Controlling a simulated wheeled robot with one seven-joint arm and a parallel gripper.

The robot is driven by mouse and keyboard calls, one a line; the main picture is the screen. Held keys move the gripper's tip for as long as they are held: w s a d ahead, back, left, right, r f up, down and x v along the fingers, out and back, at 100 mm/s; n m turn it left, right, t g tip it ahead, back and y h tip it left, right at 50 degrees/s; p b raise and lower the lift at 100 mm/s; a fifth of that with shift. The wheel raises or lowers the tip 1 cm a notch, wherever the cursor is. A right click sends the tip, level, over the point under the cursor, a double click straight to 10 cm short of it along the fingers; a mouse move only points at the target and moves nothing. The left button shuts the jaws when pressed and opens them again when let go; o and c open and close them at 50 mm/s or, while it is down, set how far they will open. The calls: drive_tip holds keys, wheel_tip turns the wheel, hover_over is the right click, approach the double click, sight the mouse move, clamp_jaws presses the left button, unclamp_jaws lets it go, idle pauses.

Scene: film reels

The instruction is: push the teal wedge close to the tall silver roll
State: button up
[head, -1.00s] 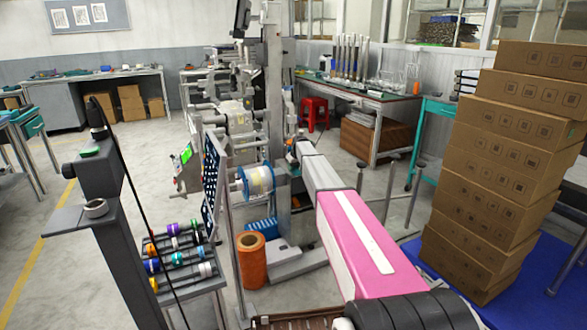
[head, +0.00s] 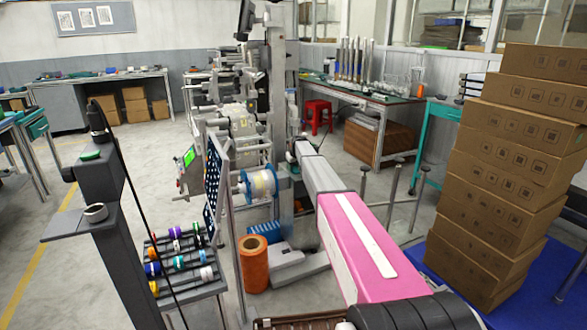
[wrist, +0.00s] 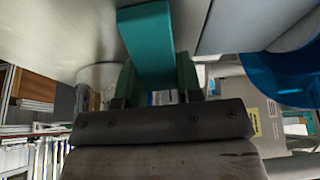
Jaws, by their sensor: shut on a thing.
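The teal wedge (wrist: 147,42) shows in the wrist view as a flat teal block at top centre, running down between the dark green fingers of my gripper (wrist: 156,75). My gripper is shut on it. A smooth pale grey surface lies behind the wedge at the top; I cannot tell what it belongs to. I cannot make out the tall silver roll for certain in either view. In the head view my arm reaches away toward the machine, and the gripper and wedge cannot be made out there.
A blue-rimmed reel (head: 258,184) sits left of my arm's far end; a blue disc (wrist: 280,75) is at right in the wrist view. An orange roll (head: 253,263) stands on the floor beside a rack of small spools (head: 180,265). Stacked cartons (head: 510,170) stand at right.

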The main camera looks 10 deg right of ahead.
sight(297, 171)
drive_tip(key=o, duration=1)
drive_tip(key=shift+r, duration=0.1)
drive_tip(key=v, duration=1)
drive_tip(key=shift+s+r, duration=0.2)
drive_tip(key=shift+r, duration=0.05)
drive_tip(key=s+f+m+g, duration=0.1)
drive_tip(key=s+f, duration=0.4)
drive_tip(key=s, duration=1.4)
drive_tip(key=s+f+m+g+h, duration=0.1)
drive_tip(key=s+f, duration=0.4)
drive_tip(key=s, duration=1.5)
drive_tip(key=s+f+m+g, duration=0.2)
drive_tip(key=s+f, duration=0.4)
drive_tip(key=s, duration=1.4)
drive_tip(key=shift+d+m+h, duration=0.25)
drive_tip(key=shift+m+h, duration=0.05)
drive_tip(key=shift+h, duration=0.1)
